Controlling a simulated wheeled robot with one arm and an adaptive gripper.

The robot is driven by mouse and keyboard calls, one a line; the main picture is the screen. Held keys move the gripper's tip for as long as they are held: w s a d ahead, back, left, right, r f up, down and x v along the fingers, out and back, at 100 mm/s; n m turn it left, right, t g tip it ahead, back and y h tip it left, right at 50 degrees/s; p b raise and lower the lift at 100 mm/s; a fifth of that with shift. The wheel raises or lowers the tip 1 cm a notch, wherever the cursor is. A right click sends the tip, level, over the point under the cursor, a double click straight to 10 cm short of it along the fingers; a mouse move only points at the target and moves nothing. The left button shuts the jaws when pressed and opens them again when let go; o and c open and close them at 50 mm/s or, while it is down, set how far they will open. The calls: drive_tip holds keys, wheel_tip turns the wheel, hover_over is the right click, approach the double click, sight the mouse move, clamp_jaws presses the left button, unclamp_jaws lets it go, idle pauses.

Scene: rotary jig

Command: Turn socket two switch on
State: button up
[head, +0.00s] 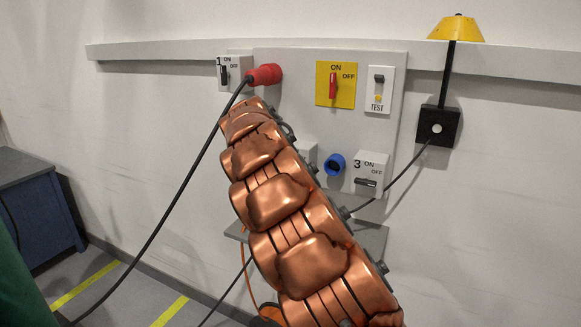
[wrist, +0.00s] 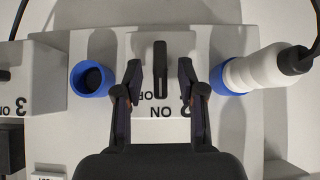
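In the wrist view, the socket two switch (wrist: 160,66) is a dark lever on a pale box (wrist: 97,45). The lever lies along the picture's vertical, its lower end near the upside-down ON label. The OFF label is beside it, partly covered. The digit 2 is mostly hidden by the right finger. My gripper (wrist: 160,78) is open, one finger on each side of the lever with gaps on both sides. In the head view my copper arm hides my gripper and most of the socket two box (head: 306,151).
A blue empty socket (wrist: 90,79) is left of the fingers; a blue-and-white plug (wrist: 262,70) with black cable is close on the right. The head view also shows switch 3 (head: 366,182), switch 1 (head: 224,76), a red plug (head: 264,75) and a yellow-plated red switch (head: 333,86).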

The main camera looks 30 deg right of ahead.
drive_tip(key=v, duration=1.1)
drive_tip(key=shift+a+r, duration=0.1)
drive_tip(key=s+a+f+n+g+y, duration=0.2)
drive_tip(key=s+a+f+n, duration=0.2)
drive_tip(key=s, duration=1)
drive_tip(key=s+a+f+n+g+y, duration=0.2)
drive_tip(key=s+a+f, duration=0.8)
drive_tip(key=s, duration=0.5)
drive_tip(key=s+a+f+n+g+y, duration=0.2)
drive_tip(key=s+a+f+n, duration=0.3)
drive_tip(key=s, duration=0.9)
wheel_tip(320, 180, down, 3)
drive_tip(key=shift+s+a+f+n+y, duration=0.15)
drive_tip(key=shift+s+a+n+y, duration=0.25)
drive_tip(key=shift+a+y, duration=0.65)
